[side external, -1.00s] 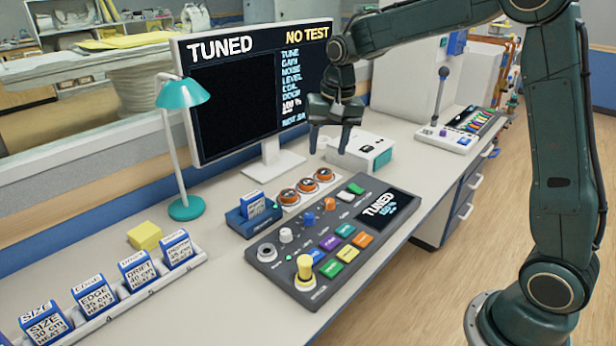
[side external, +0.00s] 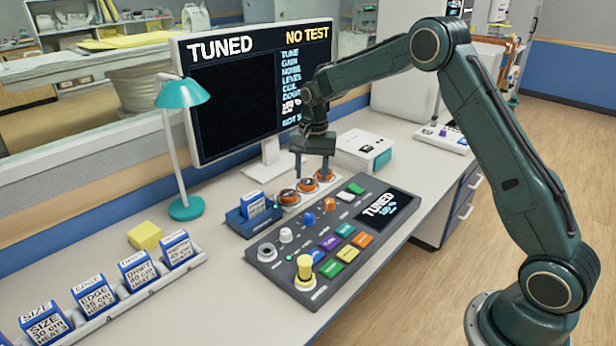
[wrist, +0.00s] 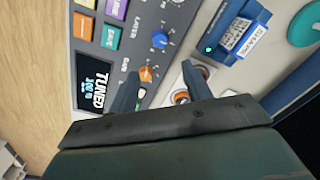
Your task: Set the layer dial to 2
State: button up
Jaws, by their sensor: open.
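The layer dial is a blue knob (wrist: 160,40) beside the LAYER lettering on the dark grey console. In the side view the blue knob (side external: 308,219) stands between a white knob and an orange knob (side external: 329,204). Its pointer setting is too small to read. My gripper (side external: 311,177) is open and empty, fingers pointing down, over the row of orange-ringed buttons (side external: 306,185) behind the console. In the wrist view my gripper (wrist: 160,85) has its fingers apart, with the orange knob near one finger and the blue knob farther off, outside the jaws.
The console (side external: 262,247) also carries coloured buttons, a yellow knob (side external: 304,267) and a small screen reading TUNED (side external: 387,207). A blue card holder (side external: 253,215) stands to its left, a white box (side external: 364,150) behind right. The monitor (side external: 230,100) and teal lamp (side external: 183,95) stand behind.

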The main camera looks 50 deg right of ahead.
aim_at(310, 215)
notch_tip(310, 215, down, 14)
jog(key=shift+w+a+r, duration=0.15)
jog(key=shift+r, duration=0.05)
dwell(0.5)
jog(key=c, duration=1)
